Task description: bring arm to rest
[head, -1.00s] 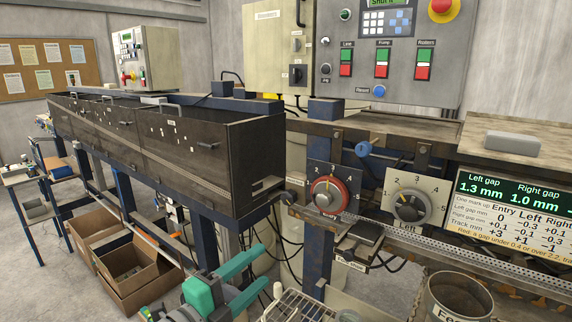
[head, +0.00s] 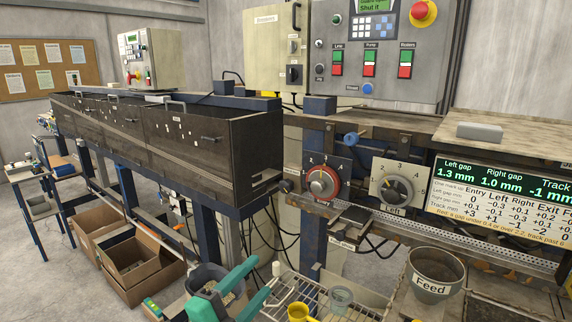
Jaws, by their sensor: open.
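My gripper (head: 258,280) shows at the bottom of the head view, left of centre, with teal fingers. It is open, and nothing shows between the fingers. It is low in front of the machine, by the left end of a wire rack (head: 278,312). The rest of my arm is mostly cut off by the bottom edge.
A long dark tank (head: 255,155) stands behind on blue legs. Red Entry dial (head: 322,183) and grey Left dial (head: 394,190) sit beside the gap display (head: 490,185). A Feed bucket (head: 433,275), a yellow cup (head: 298,312) and cardboard boxes (head: 150,285) are low in front.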

